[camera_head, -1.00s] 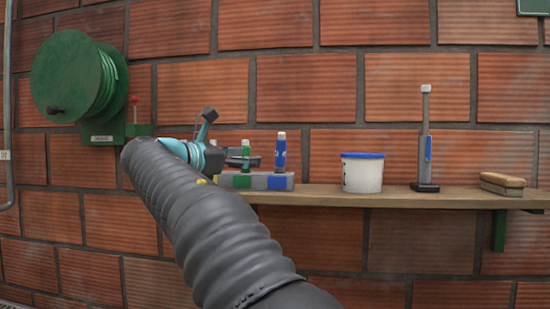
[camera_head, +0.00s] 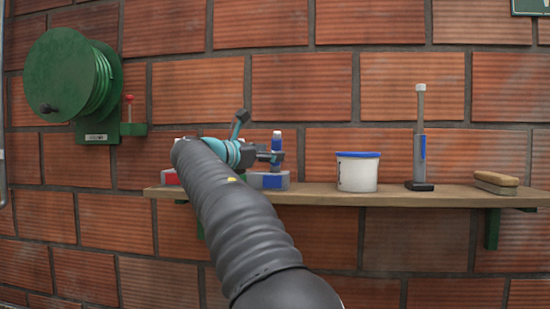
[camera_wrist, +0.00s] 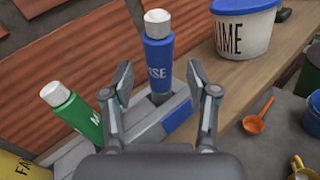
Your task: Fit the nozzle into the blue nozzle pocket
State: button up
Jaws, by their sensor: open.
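A blue nozzle (camera_wrist: 158,65) with a white tip and white lettering stands upright in a grey rack (camera_wrist: 95,150), by its blue-marked pocket (camera_wrist: 178,115). How deep it sits cannot be told. In the head view the nozzle (camera_head: 277,142) shows above the blue pocket face (camera_head: 272,181), partly behind my gripper (camera_head: 274,156). In the wrist view my gripper (camera_wrist: 160,82) is open, with one finger on each side of the nozzle and gaps visible. A green nozzle (camera_wrist: 76,115) with a white tip stands to the left in the same rack.
A yellow piece (camera_wrist: 18,166) shows at the rack's left. A white tub with a blue lid (camera_head: 358,172), a grey upright device (camera_head: 420,145) and a brush (camera_head: 495,183) stand right on the wooden shelf (camera_head: 400,198). A green hose reel (camera_head: 62,75) hangs at left.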

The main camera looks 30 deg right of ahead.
aim_at(276, 168)
jog(key=x, duration=0.3)
jog(key=shift+w+d, duration=0.1)
grip_shut()
